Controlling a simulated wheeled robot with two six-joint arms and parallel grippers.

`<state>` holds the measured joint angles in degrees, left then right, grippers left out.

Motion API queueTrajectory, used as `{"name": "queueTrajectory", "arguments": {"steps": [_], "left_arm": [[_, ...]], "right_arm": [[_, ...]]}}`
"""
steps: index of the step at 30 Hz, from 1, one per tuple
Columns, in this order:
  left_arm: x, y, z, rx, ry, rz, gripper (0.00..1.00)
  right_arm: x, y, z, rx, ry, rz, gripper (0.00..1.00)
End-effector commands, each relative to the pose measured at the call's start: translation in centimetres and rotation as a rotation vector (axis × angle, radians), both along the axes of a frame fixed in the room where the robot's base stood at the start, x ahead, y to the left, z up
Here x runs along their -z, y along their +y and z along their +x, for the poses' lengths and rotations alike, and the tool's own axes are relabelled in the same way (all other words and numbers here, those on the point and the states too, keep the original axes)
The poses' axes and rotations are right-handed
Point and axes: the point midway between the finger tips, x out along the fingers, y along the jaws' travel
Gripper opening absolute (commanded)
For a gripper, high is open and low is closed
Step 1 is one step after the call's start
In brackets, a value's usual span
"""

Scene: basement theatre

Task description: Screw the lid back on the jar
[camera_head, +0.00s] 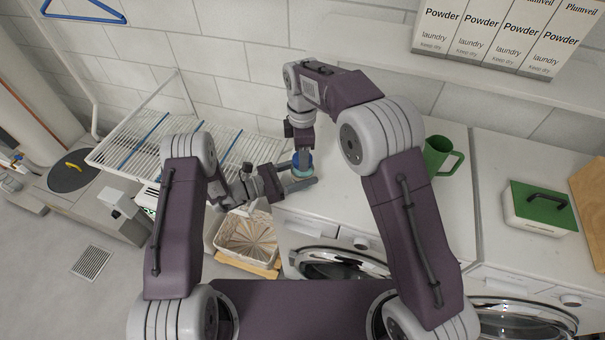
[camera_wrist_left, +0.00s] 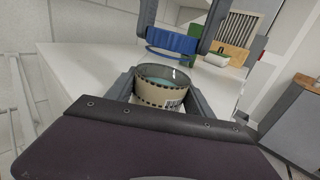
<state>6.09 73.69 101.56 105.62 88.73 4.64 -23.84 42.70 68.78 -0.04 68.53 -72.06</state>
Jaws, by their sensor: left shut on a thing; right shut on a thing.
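The jar (camera_wrist_left: 160,92) is a clear round container with a patterned, barcoded label band and an open top. It stands upright between the fingers of my left gripper (camera_head: 299,176), which is shut on it near the left edge of the white worktop. The blue lid (camera_wrist_left: 172,42) is in my right gripper (camera_wrist_left: 182,28), which is shut on it and points down from above. In the left wrist view the lid is apart from the jar, above the rim and slightly beyond it. In the head view the lid (camera_head: 302,160) hides most of the jar.
A green mug (camera_head: 440,157) and a white box with a green lid (camera_head: 540,207) stand to the right. A wire rack (camera_head: 140,148) is at the left, a lined basket (camera_head: 247,238) below. Powder boxes (camera_head: 480,35) sit on the shelf above. Clear worktop lies right of the jar.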

Motion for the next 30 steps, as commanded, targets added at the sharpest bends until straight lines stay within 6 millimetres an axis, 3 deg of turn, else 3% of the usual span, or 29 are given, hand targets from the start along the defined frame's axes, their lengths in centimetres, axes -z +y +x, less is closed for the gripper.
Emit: {"name": "queueTrajectory", "arguments": {"steps": [21, 26, 30], "left_arm": [[0.0, 0.0, 0.0, 0.0, 0.0, 0.0, 0.0], [0.0, 0.0, 0.0, 0.0, 0.0, 0.0, 0.0], [0.0, 0.0, -0.01, 0.0, 0.0, 0.0, 0.0]], "right_arm": [[0.15, 0.04, 0.03, 2.359, -0.001, -0.001, 0.01], [0.17, 0.04, 0.04, 2.691, 0.0, 0.0, 0.01], [0.16, 0.03, 0.04, 2.678, 0.0, 0.0, 0.01]]}}
